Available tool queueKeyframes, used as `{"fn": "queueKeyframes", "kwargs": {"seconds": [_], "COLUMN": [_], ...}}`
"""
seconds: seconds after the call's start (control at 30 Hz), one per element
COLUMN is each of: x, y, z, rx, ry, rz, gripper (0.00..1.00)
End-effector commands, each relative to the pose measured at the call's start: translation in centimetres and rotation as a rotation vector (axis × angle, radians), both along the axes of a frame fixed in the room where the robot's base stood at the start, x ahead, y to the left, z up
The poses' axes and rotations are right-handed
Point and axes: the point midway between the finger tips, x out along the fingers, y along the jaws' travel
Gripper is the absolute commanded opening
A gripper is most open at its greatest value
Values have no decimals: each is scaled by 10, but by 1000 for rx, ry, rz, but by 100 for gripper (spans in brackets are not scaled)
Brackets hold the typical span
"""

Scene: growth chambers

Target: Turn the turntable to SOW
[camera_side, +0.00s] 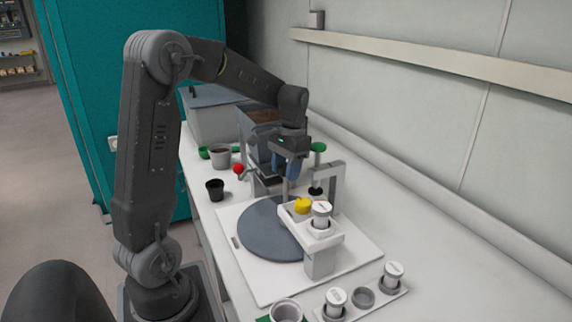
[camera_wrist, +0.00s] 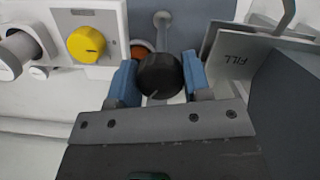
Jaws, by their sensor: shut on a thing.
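The turntable (camera_side: 262,238) is a blue-grey disc on a white base plate (camera_side: 258,288). A white bracket (camera_side: 323,262) stands over its right side. My gripper (camera_side: 287,170) points down above the turntable's far edge. In the wrist view, my gripper (camera_wrist: 160,82) is shut on a round black knob (camera_wrist: 160,75) with a pale pointer line, one blue finger on each side. A yellow knob (camera_wrist: 86,44), also in the side view (camera_side: 302,206), sits beside it on a white panel. I see no readable SOW mark.
A plate marked FILL (camera_wrist: 238,58) stands close right of my gripper in the wrist view. A capped white jar (camera_side: 321,213) sits on the bracket. A black cup (camera_side: 214,189) and grey pot (camera_side: 221,155) stand left.

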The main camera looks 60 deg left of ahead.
Motion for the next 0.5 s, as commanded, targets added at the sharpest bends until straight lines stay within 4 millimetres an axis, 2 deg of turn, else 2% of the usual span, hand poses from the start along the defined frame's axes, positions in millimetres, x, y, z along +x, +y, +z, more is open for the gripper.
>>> {"fn": "queueKeyframes", "kwargs": {"seconds": [0.27,0.5], "x": [0,0], "y": [0,0], "z": [0,1], "rx": [2,2], "ry": [0,-2], "rz": [-41,-381], "gripper": [31,31]}}
